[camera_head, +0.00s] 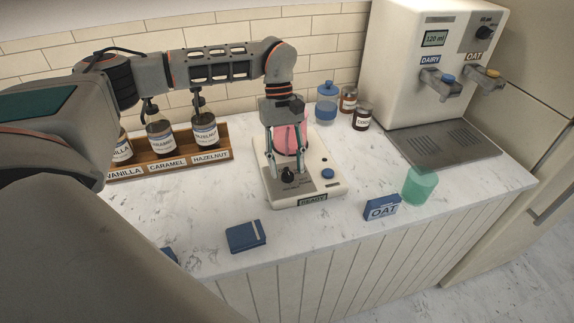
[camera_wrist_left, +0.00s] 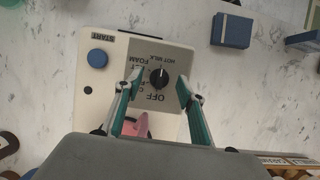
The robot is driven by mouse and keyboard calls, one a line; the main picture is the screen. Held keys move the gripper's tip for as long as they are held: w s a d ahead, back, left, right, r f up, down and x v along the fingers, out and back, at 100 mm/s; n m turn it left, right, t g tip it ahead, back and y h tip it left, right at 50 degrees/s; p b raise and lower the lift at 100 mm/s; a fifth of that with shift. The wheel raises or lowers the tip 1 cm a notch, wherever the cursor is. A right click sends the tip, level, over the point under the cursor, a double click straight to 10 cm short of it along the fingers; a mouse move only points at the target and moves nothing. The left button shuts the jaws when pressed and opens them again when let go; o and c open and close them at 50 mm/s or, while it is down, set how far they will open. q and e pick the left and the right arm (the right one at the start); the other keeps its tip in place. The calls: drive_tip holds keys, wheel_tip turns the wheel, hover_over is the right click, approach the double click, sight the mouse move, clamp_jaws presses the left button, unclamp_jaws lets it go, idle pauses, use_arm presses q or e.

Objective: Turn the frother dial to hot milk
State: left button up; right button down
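The frother (camera_head: 325,187) is a cream base with a grey panel, a black dial (camera_head: 288,175) and a blue button (camera_head: 327,173). A pink jug (camera_head: 288,135) stands on it, partly hidden behind my gripper. In the left wrist view the dial (camera_wrist_left: 159,78) shows between labels HOT MILK above and OFF below. A light mark on its top side seems to face HOT MILK, but it is small. My left gripper (camera_head: 287,158) is open over the frother, its fingertips (camera_wrist_left: 161,87) apart on either side of the dial. Contact cannot be told. My right gripper is not in view.
A wooden syrup rack (camera_head: 180,165) with bottles stands left of the frother. Jars and a milk dispenser (camera_head: 418,60) stand at the back right.

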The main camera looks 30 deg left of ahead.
use_arm(q)
drive_tip(key=v, duration=1.1)
drive_tip(key=shift+r, duration=0.2)
